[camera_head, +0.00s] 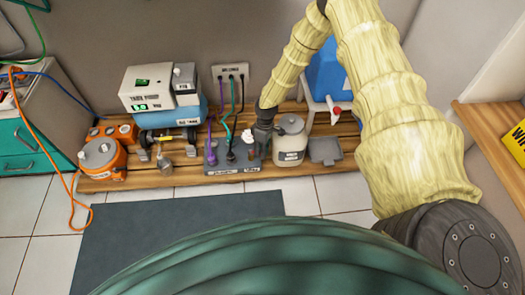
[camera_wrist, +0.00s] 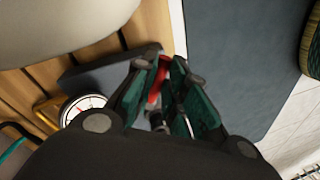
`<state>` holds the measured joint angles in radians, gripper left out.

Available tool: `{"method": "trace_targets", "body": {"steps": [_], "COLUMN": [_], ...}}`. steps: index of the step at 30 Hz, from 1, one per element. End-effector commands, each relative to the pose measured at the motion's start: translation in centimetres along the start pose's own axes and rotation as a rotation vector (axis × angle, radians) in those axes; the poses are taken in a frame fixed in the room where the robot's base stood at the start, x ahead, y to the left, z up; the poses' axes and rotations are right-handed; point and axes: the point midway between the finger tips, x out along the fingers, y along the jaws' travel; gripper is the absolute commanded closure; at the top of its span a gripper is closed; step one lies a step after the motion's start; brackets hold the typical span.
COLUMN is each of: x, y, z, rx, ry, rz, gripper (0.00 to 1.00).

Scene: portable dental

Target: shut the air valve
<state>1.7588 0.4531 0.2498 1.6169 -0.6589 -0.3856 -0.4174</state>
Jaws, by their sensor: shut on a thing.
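My gripper (camera_head: 263,138) reaches down to the grey block with hoses (camera_head: 215,168), at its right end, beside the white lidded jar. In the wrist view my gripper (camera_wrist: 165,92) has its green-padded fingers closed around a red handle (camera_wrist: 154,94), which I take to be the air valve's. A metal piece shows below the handle between the fingers. The fingers hide much of the valve, so I cannot tell how far it is turned. A round white gauge (camera_wrist: 82,106) with a red mark and a brass fitting (camera_wrist: 46,112) sit just left of the fingers.
The white jar (camera_head: 290,148) stands close on the right, and a grey flat box (camera_head: 325,150) lies beyond it. A blue tank machine (camera_head: 180,110) and an orange unit (camera_head: 104,158) stand left on the wooden platform (camera_head: 190,179). A dark mat (camera_head: 180,235) lies in front.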

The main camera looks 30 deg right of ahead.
Motion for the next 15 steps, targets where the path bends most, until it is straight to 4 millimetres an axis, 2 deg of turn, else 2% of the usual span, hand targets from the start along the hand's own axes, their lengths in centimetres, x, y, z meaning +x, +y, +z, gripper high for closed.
{"method": "trace_targets", "body": {"steps": [2, 3, 6, 15], "x": [-0.08, -0.08, -0.07, -0.05], "y": [0.11, 0.11, 0.08, 0.02], "z": [-0.09, -0.09, -0.07, 0.00], "rx": [0.001, 0.002, 0.002, 0.002], "ry": [0.002, 0.002, 0.001, 0.001], "rz": [0.002, 0.002, 0.001, 0.000], "gripper": [1.00, 0.83, 0.65, 0.65]}}
